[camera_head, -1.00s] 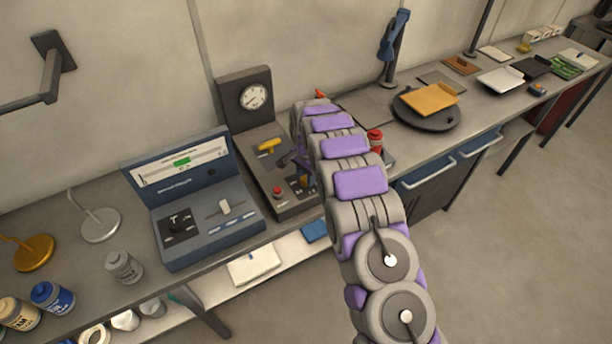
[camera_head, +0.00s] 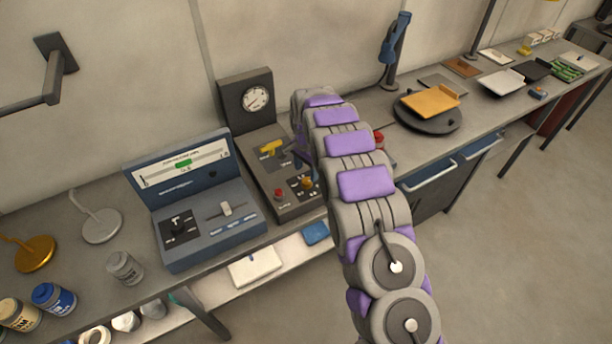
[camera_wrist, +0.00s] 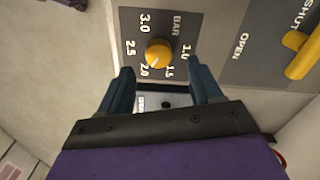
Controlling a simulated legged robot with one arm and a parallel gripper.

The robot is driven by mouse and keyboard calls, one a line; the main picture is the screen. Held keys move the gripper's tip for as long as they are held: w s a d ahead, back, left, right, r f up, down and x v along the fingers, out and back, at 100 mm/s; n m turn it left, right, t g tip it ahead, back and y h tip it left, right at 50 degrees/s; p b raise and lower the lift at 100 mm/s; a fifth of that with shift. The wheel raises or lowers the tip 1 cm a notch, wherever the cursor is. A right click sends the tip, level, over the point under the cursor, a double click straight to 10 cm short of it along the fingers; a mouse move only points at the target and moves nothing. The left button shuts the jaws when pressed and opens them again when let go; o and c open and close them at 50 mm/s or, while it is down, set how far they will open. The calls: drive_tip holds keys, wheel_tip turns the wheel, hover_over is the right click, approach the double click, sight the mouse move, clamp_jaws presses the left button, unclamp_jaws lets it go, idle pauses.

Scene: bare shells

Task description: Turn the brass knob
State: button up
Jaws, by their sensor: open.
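The brass knob (camera_head: 307,182) sits on the dark control panel near its front right, close beside my arm. In the wrist view the round brass knob (camera_wrist: 158,53) is on a grey BAR dial plate marked 1.0 to 3.0. A pale mark on its lower-left side points roughly toward 2.0. My gripper (camera_wrist: 162,82) is open and empty. Its two blue fingers stand to the left and right, with the knob just beyond their tips, roughly centred in the gap. In the head view my arm hides most of the gripper.
A yellow lever (camera_head: 270,147) on an OPEN/SHUT plate and a red button (camera_head: 279,194) share the panel. A round gauge (camera_head: 256,98) stands behind. A blue console (camera_head: 205,215) is at left. A red-topped item (camera_head: 379,140) is partly hidden right of my arm.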

sight(306, 181)
wheel_tip(306, 181, up, 13)
drive_tip(key=shift+a+f+p, duration=0.15)
drive_tip(key=shift+f+p, duration=0.05)
drive_tip(key=shift+p, duration=0.15)
idle(0.3)
drive_tip(key=s+d+r+n+b, duration=0.2)
drive_tip(key=s+d+r, duration=0.4)
drive_tip(key=s, duration=0.4)
drive_tip(key=s+d+r+n+b, duration=0.1)
drive_tip(key=s+d+r+n, duration=0.15)
drive_tip(key=s+d, duration=0.55)
drive_tip(key=s+d+f+n+g+b, duration=0.1)
drive_tip(key=s+d+f+n, duration=0.1)
drive_tip(key=s, duration=1.4)
drive_tip(key=s+d+f+n+b, duration=0.1)
drive_tip(key=s+d+f+b, duration=0.1)
drive_tip(key=s, duration=1.4)
drive_tip(key=shift+d+f+n+g, duration=0.35)
drive_tip(key=shift+d+f+g, duration=0.1)
drive_tip(key=shift+d, duration=0.4)
